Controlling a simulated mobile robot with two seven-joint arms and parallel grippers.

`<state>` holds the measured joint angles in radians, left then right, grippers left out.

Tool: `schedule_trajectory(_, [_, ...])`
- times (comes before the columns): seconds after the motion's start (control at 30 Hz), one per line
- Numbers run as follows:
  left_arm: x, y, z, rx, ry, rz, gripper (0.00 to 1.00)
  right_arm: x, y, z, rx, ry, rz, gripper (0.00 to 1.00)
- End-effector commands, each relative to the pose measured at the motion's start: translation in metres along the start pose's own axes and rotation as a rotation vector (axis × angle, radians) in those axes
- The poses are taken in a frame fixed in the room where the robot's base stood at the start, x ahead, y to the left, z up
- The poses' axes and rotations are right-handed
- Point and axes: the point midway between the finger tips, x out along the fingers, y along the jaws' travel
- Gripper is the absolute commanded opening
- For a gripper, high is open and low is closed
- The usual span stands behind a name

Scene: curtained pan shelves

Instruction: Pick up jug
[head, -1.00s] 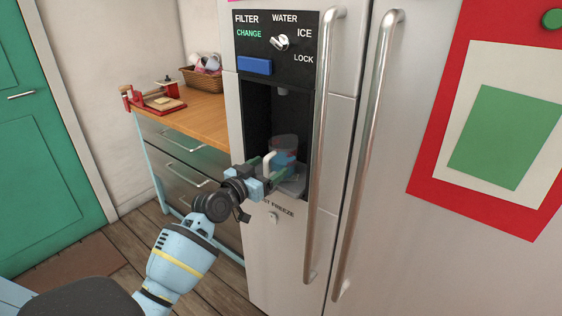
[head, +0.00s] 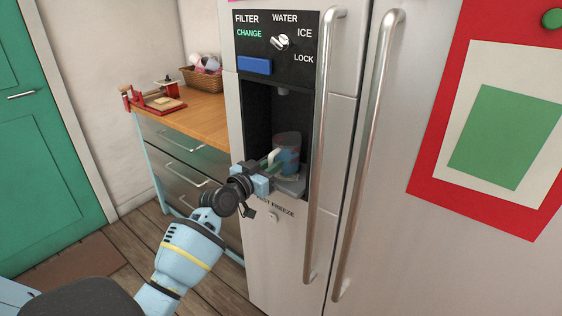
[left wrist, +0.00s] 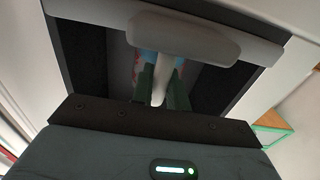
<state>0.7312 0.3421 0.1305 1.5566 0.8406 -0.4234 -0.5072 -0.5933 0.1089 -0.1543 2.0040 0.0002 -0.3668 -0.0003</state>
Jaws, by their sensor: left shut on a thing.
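The jug (head: 291,160) is clear with a blue and red pattern and a white handle (head: 272,155). It stands upright in the dark dispenser recess of the fridge, over the grey tray. My left gripper (head: 270,163) reaches in from the left and is shut on the jug's handle. In the left wrist view the green fingers lie on both sides of the white handle (left wrist: 159,88), and the jug body behind is mostly hidden. I cannot tell whether the jug's base touches the tray. My right gripper is not in view.
The recess walls (head: 258,115) surround the jug closely. A long metal door handle (head: 322,150) stands just right of the recess. A wooden counter (head: 200,118) with a basket (head: 203,78) and a red press (head: 157,100) is at the left.

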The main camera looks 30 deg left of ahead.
Motion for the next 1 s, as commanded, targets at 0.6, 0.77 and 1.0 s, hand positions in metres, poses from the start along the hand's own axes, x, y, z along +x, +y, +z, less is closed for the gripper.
schedule_trajectory(0.6, [0.0, 0.0, -0.007, -0.001, 0.006, 0.0, 0.0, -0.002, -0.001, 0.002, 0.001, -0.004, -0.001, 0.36])
schedule_trajectory(0.77, [0.0, -0.001, -0.026, 0.002, 0.01, -0.001, 0.0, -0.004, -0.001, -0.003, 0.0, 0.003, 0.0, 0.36])
schedule_trajectory(1.0, [-0.021, 0.011, -0.041, -0.001, 0.007, 0.001, 0.0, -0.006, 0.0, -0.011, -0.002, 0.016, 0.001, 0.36])
